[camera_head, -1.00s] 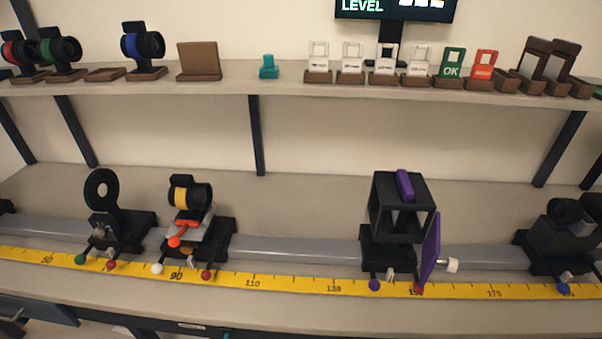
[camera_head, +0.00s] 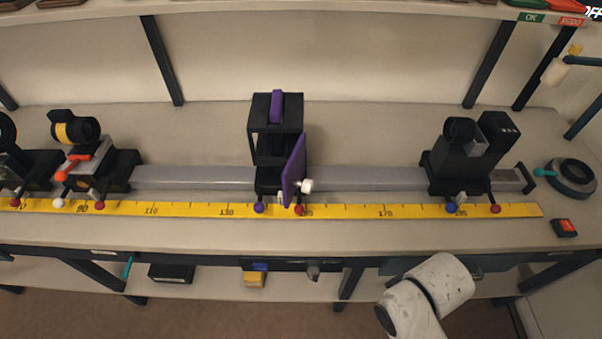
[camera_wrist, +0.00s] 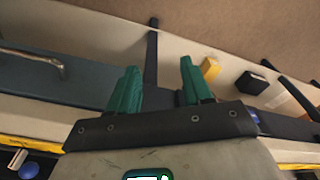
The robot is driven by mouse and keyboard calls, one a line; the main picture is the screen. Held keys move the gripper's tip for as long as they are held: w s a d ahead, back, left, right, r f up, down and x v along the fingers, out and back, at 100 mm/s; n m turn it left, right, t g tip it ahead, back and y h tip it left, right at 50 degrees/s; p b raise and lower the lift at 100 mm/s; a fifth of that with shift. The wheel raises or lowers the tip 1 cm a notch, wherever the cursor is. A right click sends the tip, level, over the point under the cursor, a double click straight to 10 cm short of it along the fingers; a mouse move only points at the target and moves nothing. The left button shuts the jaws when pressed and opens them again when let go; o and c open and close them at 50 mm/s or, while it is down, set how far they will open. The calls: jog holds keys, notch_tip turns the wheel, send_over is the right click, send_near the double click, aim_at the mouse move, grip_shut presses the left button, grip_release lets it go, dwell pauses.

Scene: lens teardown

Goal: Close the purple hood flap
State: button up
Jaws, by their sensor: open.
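The purple hood flap (camera_head: 293,170) stands open on the right front side of a black hood frame (camera_head: 264,146), jutting toward the table's front. A white knob (camera_head: 307,186) sticks out from its right face. A purple bar (camera_head: 276,106) lies on top of the hood. My gripper (camera_wrist: 158,65) shows in the wrist view as two green fingers, apart with nothing between them. It points at the bench's front and lower shelf. The flap itself is not clear in the wrist view. The gripper is out of the head view, where only my white arm shows at the lower right.
The hood sits on a grey rail (camera_head: 200,178) behind a yellow ruler (camera_head: 350,211). Black-mounted units stand on the rail to the left and right (camera_head: 465,165). Purple and red balls (camera_head: 259,208) sit at the hood's foot. The bench front has a drawer handle (camera_wrist: 40,62).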

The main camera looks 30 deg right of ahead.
jog(key=shift+w+m+y, duration=0.4)
jog(key=shift+w+y, duration=0.1)
jog(key=shift+y, duration=0.1)
jog(key=shift+c, duration=1.4)
jog(key=w+m+t+y, duration=0.1)
jog(key=w+r+m+t+y, duration=0.1)
jog(key=w+m+t+y, duration=0.1)
jog(key=y, duration=0.1)
jog(key=shift+w+a+r+p, duration=0.35)
jog(key=shift+r+p, duration=0.05)
jog(key=c, duration=0.4)
jog(key=w+r, duration=0.1)
jog(key=r+m+t+y, duration=0.1)
jog(key=w+r+t+y, duration=0.1)
jog(key=shift+w+d+r+m, duration=0.2)
jog(key=shift+w+r+m, duration=0.15)
jog(key=shift+r+m, duration=0.05)
grip_shut()
jog(key=w+d+r+m+t+y+p, duration=0.1)
jog(key=d+r+m+t+y, duration=0.2)
jog(key=r, duration=0.4)
jog(key=w+d+r+m+t+y, duration=0.15)
jog(key=r+t, duration=0.25)
jog(key=r, duration=0.4)
jog(key=p+x, duration=0.2)
jog(key=x, duration=1.1)
jog(key=shift+w+a+r+n+p, duration=0.2)
jog(key=shift+a+r+n+p, duration=0.15)
jog(key=shift+a+n+p, duration=0.1)
